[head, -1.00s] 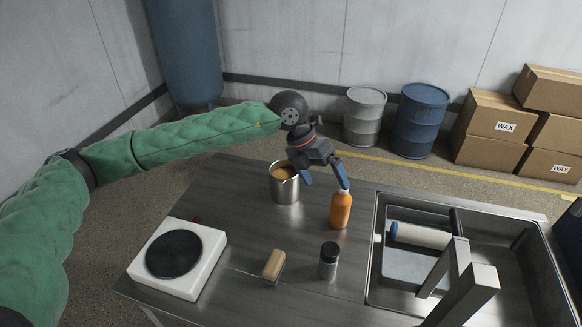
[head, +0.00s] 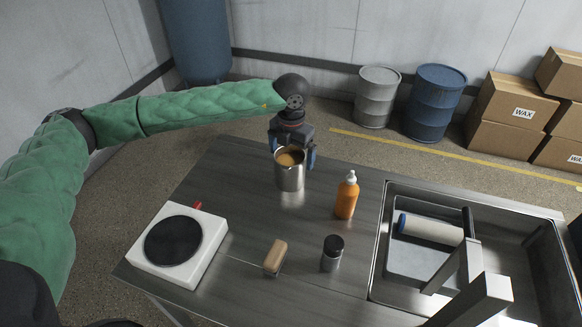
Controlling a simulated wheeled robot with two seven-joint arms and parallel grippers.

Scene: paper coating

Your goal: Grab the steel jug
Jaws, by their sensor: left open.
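The steel jug (head: 290,177) stands upright at the far edge of the metal table, filled with a tan-orange content. My left gripper (head: 292,157) is open, just behind the jug and level with its upper part. One finger shows to the left of the jug's rim and one to the right. The jug hides part of the gripper, and I cannot tell whether the fingers touch it. My right gripper is not in view.
An orange bottle (head: 346,197) stands right of the jug. A dark-capped jar (head: 332,254), a brush-like block (head: 275,257) and a white hot plate (head: 205,259) are nearer. A sink (head: 382,245) holding a roller (head: 431,230) is at right. Table left of the jug is clear.

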